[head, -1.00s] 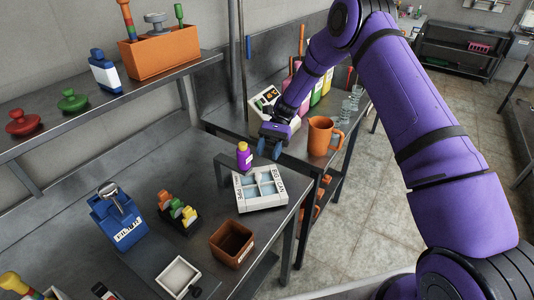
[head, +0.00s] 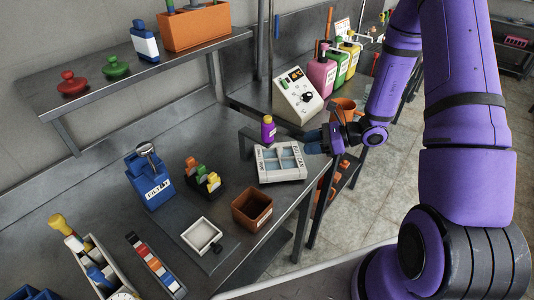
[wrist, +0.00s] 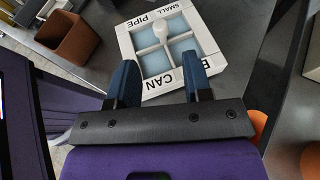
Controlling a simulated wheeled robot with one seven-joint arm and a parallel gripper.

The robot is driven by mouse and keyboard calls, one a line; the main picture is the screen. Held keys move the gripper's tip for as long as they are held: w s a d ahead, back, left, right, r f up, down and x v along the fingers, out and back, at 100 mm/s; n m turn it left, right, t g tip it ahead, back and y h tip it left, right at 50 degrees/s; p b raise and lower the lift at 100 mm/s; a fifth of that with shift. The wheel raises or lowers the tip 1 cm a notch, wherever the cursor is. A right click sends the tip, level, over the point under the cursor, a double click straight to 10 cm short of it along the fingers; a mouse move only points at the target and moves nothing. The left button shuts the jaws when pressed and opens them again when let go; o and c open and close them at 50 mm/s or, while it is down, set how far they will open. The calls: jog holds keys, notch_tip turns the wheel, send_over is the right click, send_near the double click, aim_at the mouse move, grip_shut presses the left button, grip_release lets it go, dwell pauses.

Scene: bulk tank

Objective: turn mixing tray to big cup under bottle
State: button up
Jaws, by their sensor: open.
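The mixing tray (head: 262,172) is a white square frame with pale blue compartments, lying at the right end of the bench. It also shows in the wrist view (wrist: 126,45), with the words SMALL PIPE on its far side and BIG CAN on its near side, the latter partly covered by my fingers. A pale round knob stands at its middle. A purple bottle with a yellow cap (head: 268,130) stands just behind the tray. My gripper (head: 318,140) is open at the tray's right edge; in the wrist view its blue fingers (wrist: 158,82) reach the tray's near edge. Contact cannot be told.
A brown box (head: 252,211) stands in front of the tray. An orange mug (head: 343,108) stands behind my gripper, beside a white meter (head: 297,95).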

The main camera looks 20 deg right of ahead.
aim_at(280, 148)
jog(key=shift+m+t, duration=0.3)
jog(key=shift+m, duration=0.1)
jog(key=x, duration=1)
jog(key=shift+s+a+f, duration=0.1)
jog(key=shift+s+f, duration=0.05)
jog(key=shift+f, duration=0.3)
grip_shut()
